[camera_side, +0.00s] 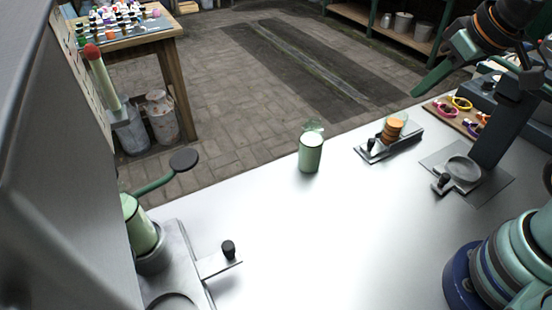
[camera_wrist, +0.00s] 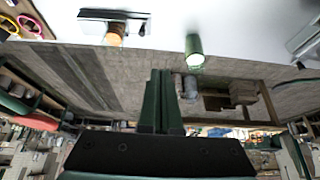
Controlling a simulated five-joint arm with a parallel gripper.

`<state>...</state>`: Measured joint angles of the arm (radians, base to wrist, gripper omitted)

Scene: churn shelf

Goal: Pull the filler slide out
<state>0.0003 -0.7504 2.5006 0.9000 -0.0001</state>
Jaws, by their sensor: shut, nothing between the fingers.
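A grey machine (camera_side: 172,262) with a pale green container stands at the left of the bench in the side view. A flat slide plate (camera_side: 216,264) with an upright black knob (camera_side: 229,248) juts from its right side; this looks like the filler slide. Part of a grey fixture, perhaps this machine, shows at the right edge of the wrist view (camera_wrist: 305,38). My gripper (camera_side: 417,93) is at the upper right in the side view, raised and far from the knob. In the wrist view its green fingers (camera_wrist: 161,74) are together and empty.
A pale green cup (camera_side: 311,154) stands near the bench's far edge. Beyond it are a grey holder (camera_side: 378,152) with orange discs (camera_side: 393,131) and a dark column fixture with a black knob (camera_side: 440,181). A board (camera_side: 457,118) holds coloured rings. The middle bench is clear.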

